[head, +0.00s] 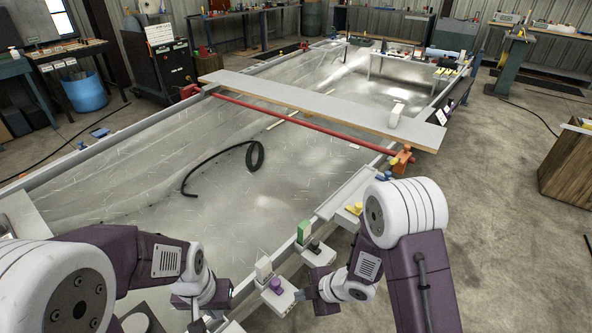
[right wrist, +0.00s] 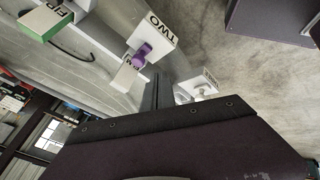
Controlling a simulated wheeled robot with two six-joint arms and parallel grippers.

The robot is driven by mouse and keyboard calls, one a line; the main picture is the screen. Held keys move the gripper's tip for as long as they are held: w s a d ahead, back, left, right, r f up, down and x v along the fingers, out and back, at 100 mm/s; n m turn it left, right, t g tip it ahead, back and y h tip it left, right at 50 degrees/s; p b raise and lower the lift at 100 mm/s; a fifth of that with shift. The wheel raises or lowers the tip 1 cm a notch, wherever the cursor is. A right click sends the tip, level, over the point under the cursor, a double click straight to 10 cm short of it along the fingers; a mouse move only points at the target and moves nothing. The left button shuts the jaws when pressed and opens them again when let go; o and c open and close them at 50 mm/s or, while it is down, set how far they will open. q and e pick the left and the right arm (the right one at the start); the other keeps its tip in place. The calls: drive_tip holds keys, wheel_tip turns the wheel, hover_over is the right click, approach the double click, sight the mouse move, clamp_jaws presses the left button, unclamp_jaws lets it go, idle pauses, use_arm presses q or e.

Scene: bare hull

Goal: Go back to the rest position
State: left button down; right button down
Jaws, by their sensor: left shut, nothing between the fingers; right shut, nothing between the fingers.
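My right gripper (head: 304,295) is at the hull's near edge, beside a white block with a purple knob (head: 276,285). In the right wrist view its dark fingers (right wrist: 157,88) are together with nothing between them. They point toward the block marked TWO (right wrist: 158,28) and its purple knob (right wrist: 143,54); I cannot tell whether they touch. My left gripper (head: 198,312) is low in the head view, left of the purple knob, partly hidden by its wrist. It is shut and holds nothing that I can see.
The open grey hull (head: 180,150) fills the middle, with a black hose (head: 222,165) inside. A plank (head: 310,98) and a red bar (head: 300,123) cross it. A block with a dark knob (head: 317,250) stands on the near edge.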

drive_tip(key=w+d+r+m+t+h+p, duration=0.1)
drive_tip(key=w+d+r+m+t+p, duration=0.2)
drive_tip(key=r, duration=0.5)
drive_tip(key=w+d+r+m+t+h+p, duration=0.1)
drive_tip(key=w+d+r+m+h+p, duration=0.1)
drive_tip(key=w+d+r, duration=0.35)
drive_tip(key=s+d+r+m+g+h, duration=0.25)
drive_tip(key=s+d+r+m, duration=0.25)
drive_tip(key=s+d+m, duration=0.4)
drive_tip(key=s+a+f+m+g, duration=0.2)
drive_tip(key=s+f+m+g, duration=0.1)
drive_tip(key=s+m, duration=0.4)
drive_tip(key=shift+s+g, duration=0.45)
drive_tip(key=shift+s, duration=0.2)
